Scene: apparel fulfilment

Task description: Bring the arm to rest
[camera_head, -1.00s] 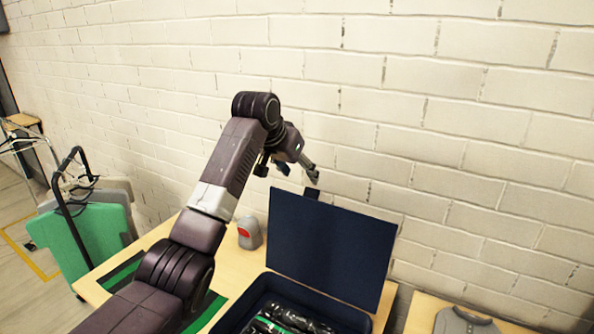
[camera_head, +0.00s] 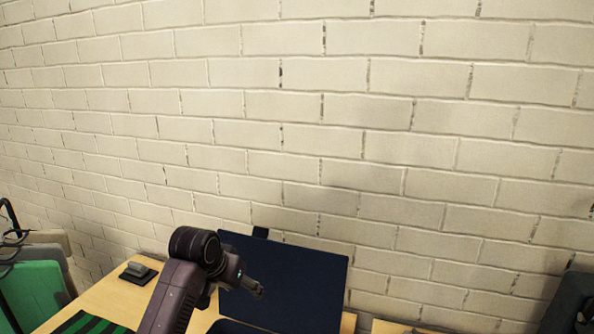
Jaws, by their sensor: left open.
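My left arm rises from the bottom edge and bends at a dark, rounded joint. My left gripper (camera_head: 251,286) is small in the picture, points right and downward, and is open with nothing visible between its fingers. It is in front of the raised dark blue lid (camera_head: 308,285) of a case, with no clear contact. The case body is mostly cut off below. My right gripper is not in view.
A light wooden table (camera_head: 108,300) carries a small grey item on a black base (camera_head: 138,271) and a green-and-black striped mat (camera_head: 90,325). Green and grey garments (camera_head: 32,290) hang at the left. A dark shape (camera_head: 570,305) fills the lower right corner. A brick wall stands behind.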

